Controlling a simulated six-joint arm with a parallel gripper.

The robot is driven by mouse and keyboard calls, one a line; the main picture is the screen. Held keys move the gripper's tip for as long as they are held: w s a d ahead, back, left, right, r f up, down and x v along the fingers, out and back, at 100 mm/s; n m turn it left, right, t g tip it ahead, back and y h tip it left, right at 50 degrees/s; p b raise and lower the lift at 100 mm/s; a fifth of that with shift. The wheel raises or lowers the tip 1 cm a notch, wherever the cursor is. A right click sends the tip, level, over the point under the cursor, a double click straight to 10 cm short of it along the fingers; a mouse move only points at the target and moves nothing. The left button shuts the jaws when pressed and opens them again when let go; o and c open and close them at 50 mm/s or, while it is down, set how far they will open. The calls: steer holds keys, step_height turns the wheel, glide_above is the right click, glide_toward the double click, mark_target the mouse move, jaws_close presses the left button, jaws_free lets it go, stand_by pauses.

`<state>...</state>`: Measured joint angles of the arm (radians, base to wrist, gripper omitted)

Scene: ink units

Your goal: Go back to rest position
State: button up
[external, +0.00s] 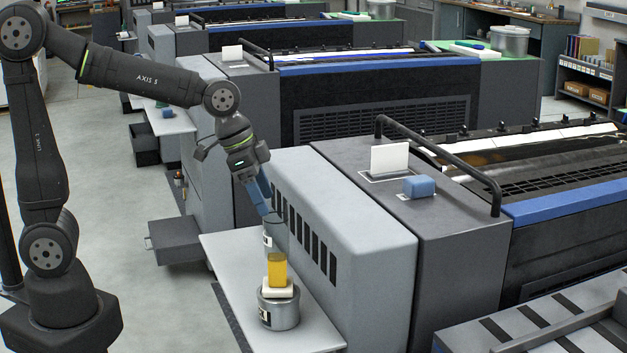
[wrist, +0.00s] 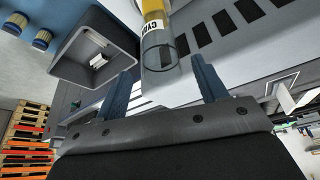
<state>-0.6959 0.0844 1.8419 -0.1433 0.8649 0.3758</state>
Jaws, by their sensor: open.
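My gripper (external: 264,203) is open, its blue fingers pointing down above the light side table. In the wrist view my gripper (wrist: 161,68) has its fingers spread apart.
The light side table (external: 235,265) adjoins a grey machine housing (external: 350,225). A blue block (external: 419,187) and a white card (external: 390,159) are on the housing, near a black rail (external: 440,158). A grey open bin (external: 175,241) is left of the table. Floor is clear further left.

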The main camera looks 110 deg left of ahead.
steer(key=x, duration=0.8)
steer(key=shift+d, duration=0.1)
step_height(320, 180, up, 3)
steer(key=shift+s, duration=0.1)
steer(key=shift+r, duration=0.7)
steer(key=shift+o, duration=0.2)
